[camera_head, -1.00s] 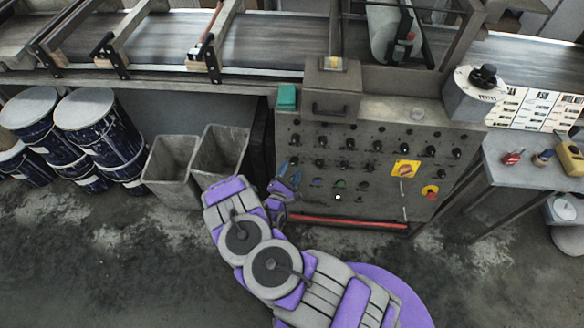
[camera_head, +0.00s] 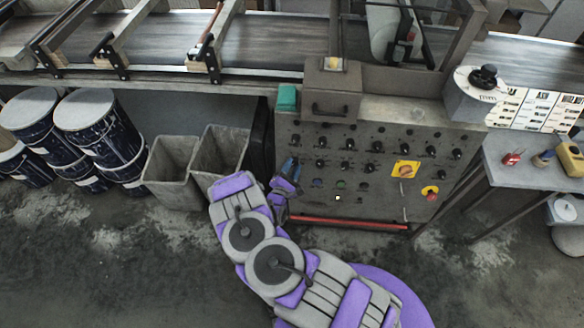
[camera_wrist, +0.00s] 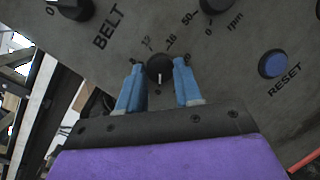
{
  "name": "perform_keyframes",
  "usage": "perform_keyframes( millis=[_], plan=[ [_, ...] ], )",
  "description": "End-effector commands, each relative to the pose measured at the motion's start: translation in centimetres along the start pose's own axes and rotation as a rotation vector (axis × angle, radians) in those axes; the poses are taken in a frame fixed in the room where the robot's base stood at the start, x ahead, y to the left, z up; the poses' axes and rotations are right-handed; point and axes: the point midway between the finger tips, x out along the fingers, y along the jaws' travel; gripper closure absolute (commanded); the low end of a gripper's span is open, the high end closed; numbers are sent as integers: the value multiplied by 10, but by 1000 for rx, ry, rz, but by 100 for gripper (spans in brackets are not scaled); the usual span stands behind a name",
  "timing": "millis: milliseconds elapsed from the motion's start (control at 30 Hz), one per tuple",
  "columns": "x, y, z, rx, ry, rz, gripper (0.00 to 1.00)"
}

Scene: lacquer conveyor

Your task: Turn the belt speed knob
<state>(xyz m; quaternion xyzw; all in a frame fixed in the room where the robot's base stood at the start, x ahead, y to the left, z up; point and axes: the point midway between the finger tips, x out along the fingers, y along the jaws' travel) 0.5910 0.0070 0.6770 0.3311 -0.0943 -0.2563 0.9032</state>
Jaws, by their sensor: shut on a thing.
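A small round black knob (camera_wrist: 159,69) with a white pointer line sits on the grey control panel (camera_head: 383,133). The pointer line points down in that view. My gripper (camera_wrist: 159,82) has its two blue fingers on either side of this knob and is shut on it. In the head view my gripper (camera_head: 291,170) is at the lower left part of the panel, and I cannot make out the held knob there.
Another black knob (camera_wrist: 73,7) and an rpm knob (camera_wrist: 213,4) are close by. A blue RESET button (camera_wrist: 272,64) lies to the right. A red bar (camera_head: 348,223) runs along the panel's foot. Grey bins (camera_head: 172,170) and blue drums (camera_head: 100,130) stand left.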

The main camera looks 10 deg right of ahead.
Motion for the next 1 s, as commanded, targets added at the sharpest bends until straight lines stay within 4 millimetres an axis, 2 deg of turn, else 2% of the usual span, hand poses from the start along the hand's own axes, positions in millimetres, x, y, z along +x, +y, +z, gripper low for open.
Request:
perform_keyframes(
  millis=[33, 133, 467, 667, 1000],
  plan=[
    [0, 0, 0, -1, 0, -1, 88],
    [0, 0, 0, 0, 0, -1, 96],
    [0, 0, 0, 47, 4, -16, 96],
    [0, 1, 1, 161, 11, -51, 96],
    [-1, 2, 2, 456, 31, -145, 96]
  ],
)
